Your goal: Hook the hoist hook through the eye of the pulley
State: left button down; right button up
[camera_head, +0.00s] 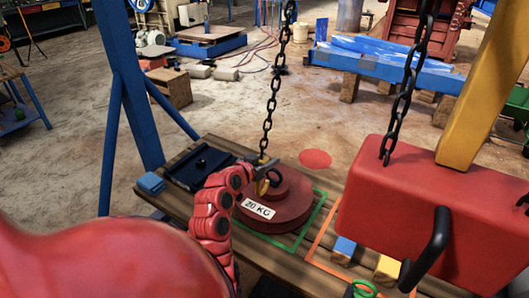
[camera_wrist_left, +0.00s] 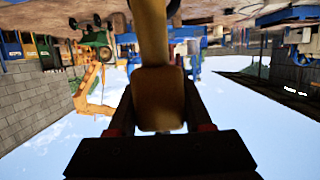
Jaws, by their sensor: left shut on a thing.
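The hoist hook (camera_head: 263,159) hangs at the lower end of a dark chain (camera_head: 271,100), just above the round red weight (camera_head: 290,200) marked 20 KG. A small ring-like eye (camera_head: 274,177) shows on top of this weight, close to the hook. Whether the hook passes through it cannot be told. My left gripper (camera_head: 258,170) is at the hook, shut on it, and partly hides it. In the left wrist view a yellowish-tan piece (camera_wrist_left: 158,98) of the hook sits between the dark fingers; its tip is hidden. My right gripper is not in view.
The weight stands on a wooden bench (camera_head: 190,199) inside a green outline. A large red block (camera_head: 430,205) with a black handle hangs on a chain at the right. A blue post (camera_head: 125,80) stands at the left. A dark blue tray (camera_head: 199,166) lies behind my left arm.

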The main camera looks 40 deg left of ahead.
pick_arm(q)
jog(key=shift+w+a, duration=0.15)
jog(key=shift+w, duration=0.5)
jog(key=shift+w, duration=0.15)
jog(key=shift+w+a+r+b, duration=0.1)
jog(key=shift+w+a+b, duration=0.15)
jog(key=shift+w, duration=0.5)
jog(key=shift+w+a+b, duration=0.15)
jog(key=shift+w+b, duration=0.15)
jog(key=shift+w, duration=0.45)
jog(key=shift+w+r, duration=0.1)
jog(key=shift+w+a+r, duration=0.1)
jog(key=shift+w+r, duration=0.3)
jog(key=shift+w+r, duration=0.1)
